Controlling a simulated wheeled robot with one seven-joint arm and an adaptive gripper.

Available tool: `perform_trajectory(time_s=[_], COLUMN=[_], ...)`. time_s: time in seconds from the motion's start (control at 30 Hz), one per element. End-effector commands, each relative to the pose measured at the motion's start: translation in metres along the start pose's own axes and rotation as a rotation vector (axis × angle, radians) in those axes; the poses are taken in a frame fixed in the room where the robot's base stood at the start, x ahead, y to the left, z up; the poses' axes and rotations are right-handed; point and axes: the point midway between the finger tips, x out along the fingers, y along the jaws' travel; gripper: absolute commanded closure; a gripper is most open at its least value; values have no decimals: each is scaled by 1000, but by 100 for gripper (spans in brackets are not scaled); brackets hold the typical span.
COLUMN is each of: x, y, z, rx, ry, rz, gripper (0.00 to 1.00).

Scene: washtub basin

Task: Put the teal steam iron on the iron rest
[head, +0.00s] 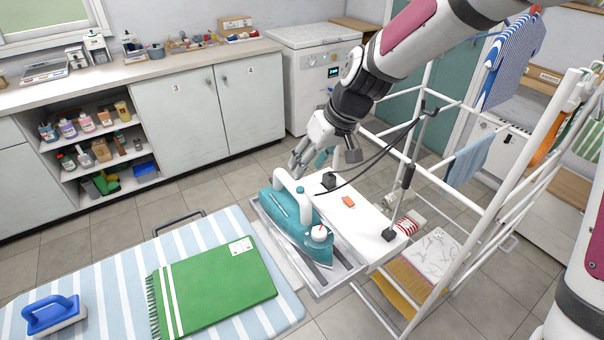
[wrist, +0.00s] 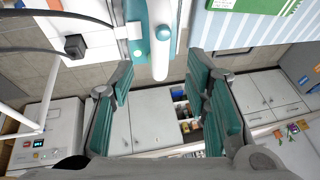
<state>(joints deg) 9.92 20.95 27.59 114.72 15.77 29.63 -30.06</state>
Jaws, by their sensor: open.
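The teal steam iron (head: 301,232), with a white handle, sits flat on the metal iron rest (head: 345,273) at the end of the ironing board. My gripper (head: 303,158) is open and empty at the far end of the iron, close to its handle. In the wrist view the iron's white handle (wrist: 159,48) lies just beyond and between the open fingertips (wrist: 162,72). No finger visibly grips it. The iron hides much of the rest's surface.
A folded green towel (head: 225,287) and a blue-handled brush (head: 54,314) lie on the striped ironing board (head: 200,239). A white shelf (head: 365,220) with an orange block (head: 348,202) adjoins the rest. A white drying rack (head: 461,181) stands close on the right.

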Motion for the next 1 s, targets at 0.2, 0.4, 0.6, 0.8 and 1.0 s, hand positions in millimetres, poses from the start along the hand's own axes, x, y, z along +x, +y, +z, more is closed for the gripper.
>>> perform_trajectory(time_s=[0.2, 0.4, 0.6, 0.8, 1.0], x=[-16, -19, -61, -133, -196], y=[0, 0, 1, 1, -6], z=[0, 1, 23, 72, 133], rx=[-1, 0, 21, 106, 226], ry=[1, 0, -11, -10, 28], rz=[0, 5, 93, 236, 346], gripper=[57, 57, 57, 57, 57])
